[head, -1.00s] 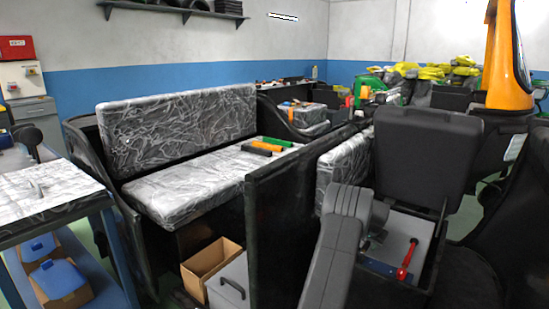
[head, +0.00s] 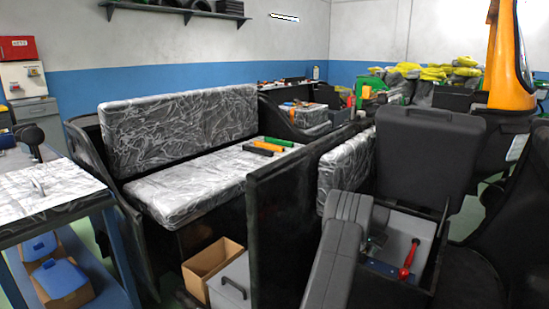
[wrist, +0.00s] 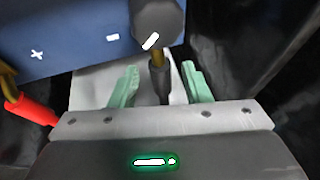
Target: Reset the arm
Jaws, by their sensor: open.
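My gripper (wrist: 160,88) is open in the wrist view, with its two pale green fingers apart. A black clamp (wrist: 158,78) on a cable lies between or just beyond the fingers; I cannot tell if they touch it. A red clamp (wrist: 30,107) is at the left, near the plus mark. In the head view my grey arm (head: 335,260) reaches toward the open box (head: 425,285), and my gripper is hidden there.
The box's dark lid (head: 428,155) stands raised behind it. A red-handled item (head: 408,262) is inside. A black panel (head: 278,235) stands left of my arm, beside the wrapped seat (head: 190,185). A blue trolley (head: 112,235) is at far left.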

